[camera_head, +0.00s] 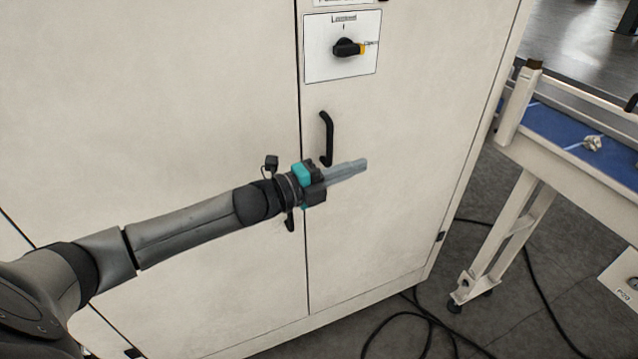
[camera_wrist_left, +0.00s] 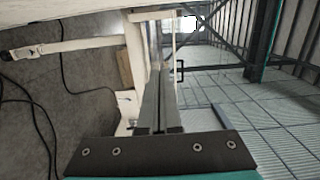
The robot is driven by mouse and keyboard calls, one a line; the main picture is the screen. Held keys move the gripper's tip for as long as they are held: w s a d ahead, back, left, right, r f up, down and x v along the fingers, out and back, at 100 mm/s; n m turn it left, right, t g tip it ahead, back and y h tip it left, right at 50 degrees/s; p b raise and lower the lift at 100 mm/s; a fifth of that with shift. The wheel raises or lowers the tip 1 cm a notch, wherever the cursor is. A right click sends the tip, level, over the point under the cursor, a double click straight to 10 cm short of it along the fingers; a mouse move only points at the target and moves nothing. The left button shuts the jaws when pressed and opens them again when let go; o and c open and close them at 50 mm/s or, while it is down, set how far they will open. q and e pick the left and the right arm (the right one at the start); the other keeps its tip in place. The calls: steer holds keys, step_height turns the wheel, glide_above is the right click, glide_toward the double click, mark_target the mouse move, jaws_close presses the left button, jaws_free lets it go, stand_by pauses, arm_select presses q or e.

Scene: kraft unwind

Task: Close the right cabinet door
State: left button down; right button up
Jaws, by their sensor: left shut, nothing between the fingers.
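The right cabinet door (camera_head: 390,150) is a cream panel with a black vertical handle (camera_head: 327,138) near its left edge. It looks flush with the left door (camera_head: 160,110), with a thin dark seam between them. My left gripper (camera_head: 364,164) is in front of the right door, just below and right of the handle. Its fingers are shut with nothing between them and point right. I cannot tell if they touch the door. In the left wrist view the shut fingers (camera_wrist_left: 160,105) point away from the camera. My right gripper is not in view.
A black rotary switch (camera_head: 347,47) sits on a white plate on the right door. A white-framed table with a blue top (camera_head: 570,130) stands to the right. Black cables (camera_head: 430,318) lie on the grey floor between the cabinet and the table.

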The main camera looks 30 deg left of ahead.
arm_select(q)
steer(key=w+a+v, duration=0.1)
steer(key=v, duration=0.8)
steer(key=shift+s+a, duration=0.25)
steer(key=shift+a, duration=0.35)
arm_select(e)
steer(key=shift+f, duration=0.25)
